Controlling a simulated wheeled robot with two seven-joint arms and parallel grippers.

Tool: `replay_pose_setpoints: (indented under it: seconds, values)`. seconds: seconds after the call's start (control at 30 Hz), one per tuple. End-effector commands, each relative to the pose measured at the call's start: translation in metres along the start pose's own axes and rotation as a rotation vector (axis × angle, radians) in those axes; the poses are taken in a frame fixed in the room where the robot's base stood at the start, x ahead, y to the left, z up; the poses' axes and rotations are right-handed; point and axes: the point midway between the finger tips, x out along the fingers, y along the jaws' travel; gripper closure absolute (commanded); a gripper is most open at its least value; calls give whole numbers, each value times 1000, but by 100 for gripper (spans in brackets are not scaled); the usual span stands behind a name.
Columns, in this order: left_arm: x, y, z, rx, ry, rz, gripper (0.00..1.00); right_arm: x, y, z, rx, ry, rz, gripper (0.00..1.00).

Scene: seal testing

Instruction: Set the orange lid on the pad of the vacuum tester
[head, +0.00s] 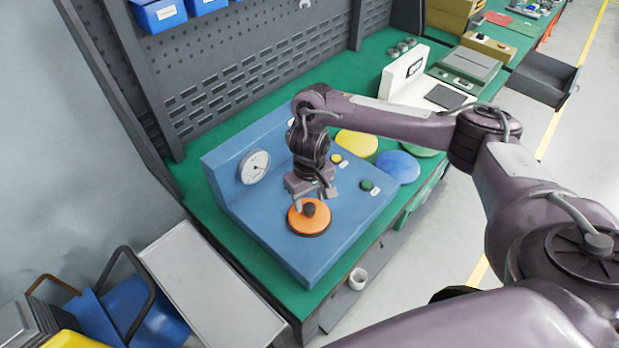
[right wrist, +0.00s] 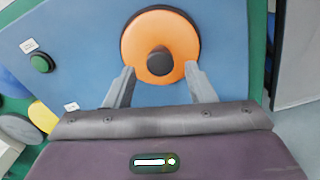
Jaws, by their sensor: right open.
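The orange lid (head: 308,217) with a dark knob lies on a dark round pad on the blue vacuum tester (head: 268,217). My right gripper (head: 316,203) is just behind and above the lid. In the right wrist view its two fingers (right wrist: 161,84) are spread wide, with the knob in front of and between them, and nothing is held. My left gripper is out of view.
The tester has a gauge (head: 255,166), a green button (head: 367,185) and a yellow button (head: 336,159). Yellow (head: 357,144) and blue (head: 398,167) discs lie on the green bench behind it.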

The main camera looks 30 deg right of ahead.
Motion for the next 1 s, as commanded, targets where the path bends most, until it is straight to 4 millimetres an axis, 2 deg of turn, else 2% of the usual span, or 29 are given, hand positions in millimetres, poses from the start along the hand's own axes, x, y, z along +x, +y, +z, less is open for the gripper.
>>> replay_pose_setpoints:
  seconds: [0.03, 0.1, 0.23, 0.4, 0.57, 1.0]
  values:
    - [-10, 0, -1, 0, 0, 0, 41, -20, 1, -2, -2, 5, 3, 50]
    - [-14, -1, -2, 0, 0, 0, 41, -34, 1, -2, -2, 6, 3, 50]
    - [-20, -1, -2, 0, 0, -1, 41, -56, 0, -1, -2, 4, 2, 50]
    - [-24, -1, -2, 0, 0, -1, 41, -74, 0, 0, 0, 1, 0, 50]
    - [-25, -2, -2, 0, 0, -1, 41, -80, 0, 0, 0, -1, 0, 50]
    - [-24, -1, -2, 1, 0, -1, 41, -80, 0, 0, 0, -1, -1, 50]
